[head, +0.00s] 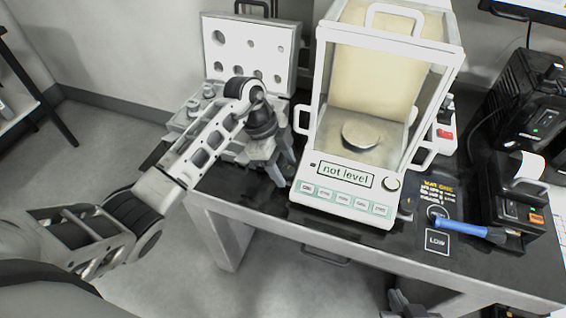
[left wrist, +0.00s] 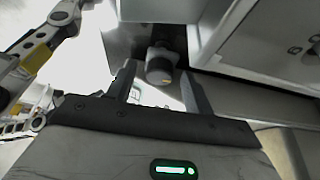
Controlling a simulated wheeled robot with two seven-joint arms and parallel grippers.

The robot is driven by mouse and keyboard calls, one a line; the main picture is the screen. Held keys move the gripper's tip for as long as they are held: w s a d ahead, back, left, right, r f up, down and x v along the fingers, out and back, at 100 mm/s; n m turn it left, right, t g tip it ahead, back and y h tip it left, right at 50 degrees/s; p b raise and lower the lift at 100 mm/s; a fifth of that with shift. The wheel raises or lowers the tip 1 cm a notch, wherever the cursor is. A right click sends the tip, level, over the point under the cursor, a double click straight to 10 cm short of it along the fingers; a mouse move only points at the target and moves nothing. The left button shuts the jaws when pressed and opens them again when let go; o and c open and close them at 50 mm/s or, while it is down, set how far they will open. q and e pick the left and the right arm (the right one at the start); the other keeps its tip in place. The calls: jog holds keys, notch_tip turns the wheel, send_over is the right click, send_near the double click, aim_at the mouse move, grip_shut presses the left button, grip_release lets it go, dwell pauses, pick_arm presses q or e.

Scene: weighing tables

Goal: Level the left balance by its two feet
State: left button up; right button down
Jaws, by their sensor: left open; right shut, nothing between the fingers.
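The left balance (head: 345,180) is a white unit with a glass draft shield and a round pan. Its display reads "not level". A round bubble level (head: 391,184) sits right of the display; I cannot make out the bubble. My left gripper (head: 280,172) is at its front left corner. In the left wrist view, a round grey foot (left wrist: 160,66) shows between the spread fingers of the left gripper (left wrist: 157,78), which is open. A dark foot (head: 405,209) shows at the balance's front right corner. My right gripper (head: 406,304) is partly visible at the bottom edge, shut and empty.
An open weight case (head: 213,75) stands behind my left arm. A blue-handled tool (head: 460,228) lies near a "LOW" card (head: 437,241) right of the balance. A black printer (head: 512,200) stands further right. The black table (head: 330,235) has a narrow bare front strip.

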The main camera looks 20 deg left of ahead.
pick_arm(q)
jog(key=c, duration=1)
jog(key=shift+w+m+g, duration=0.15)
jog(key=shift+m+g, duration=0.15)
jog(key=shift+m, duration=0.5)
jog(key=shift+m+g, duration=0.3)
jog(key=shift+m, duration=0.5)
jog(key=o, duration=1)
jog(key=b+v, duration=0.2)
jog(key=v, duration=1.4)
